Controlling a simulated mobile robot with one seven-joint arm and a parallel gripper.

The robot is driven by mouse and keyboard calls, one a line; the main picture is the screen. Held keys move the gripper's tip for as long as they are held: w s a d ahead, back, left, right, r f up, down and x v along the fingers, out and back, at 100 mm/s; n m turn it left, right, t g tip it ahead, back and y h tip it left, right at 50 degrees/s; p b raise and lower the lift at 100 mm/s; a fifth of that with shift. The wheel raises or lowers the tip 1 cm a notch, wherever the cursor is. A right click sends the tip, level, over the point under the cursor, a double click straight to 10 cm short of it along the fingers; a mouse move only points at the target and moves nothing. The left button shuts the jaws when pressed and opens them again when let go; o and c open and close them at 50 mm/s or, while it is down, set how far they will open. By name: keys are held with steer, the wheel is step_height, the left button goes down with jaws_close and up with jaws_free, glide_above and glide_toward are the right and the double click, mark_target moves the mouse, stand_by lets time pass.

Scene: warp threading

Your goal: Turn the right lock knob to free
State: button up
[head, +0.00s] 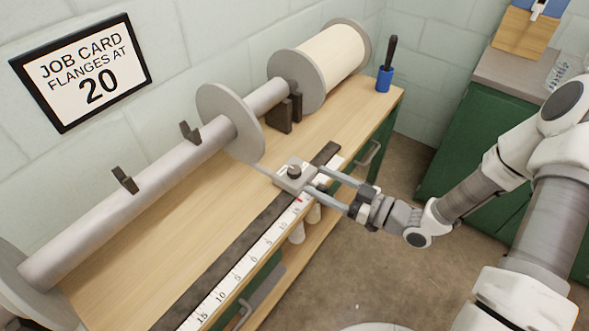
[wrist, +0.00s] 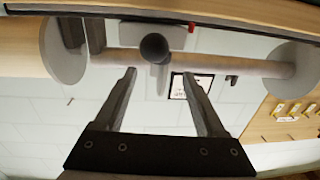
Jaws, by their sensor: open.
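A dark round lock knob (head: 294,171) sits on a grey sliding block (head: 290,184) on the dark rail along the bench's front edge. In the wrist view the knob (wrist: 155,47) shows just beyond and between the fingertips. My gripper (head: 310,180) reaches in from the right, at the block's right side, with its two long fingers apart. In the wrist view the fingers of my gripper (wrist: 160,75) are spread and nothing is between them. I cannot tell whether a fingertip touches the block. A second lock knob is not in view.
A white scale (head: 252,257) runs beside the dark rail (head: 238,238). Behind lies a grey beam (head: 140,200) with a flange (head: 231,122) and a cream roll (head: 333,55). A blue cup (head: 384,80) with a dark-handled tool stands at the far end. The job card (head: 82,70) reads 20.

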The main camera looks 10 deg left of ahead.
mark_target(295, 169)
steer(key=x, duration=0.7)
steer(key=shift+w+a, duration=0.15)
steer(key=shift+a, duration=0.2)
jaws_close()
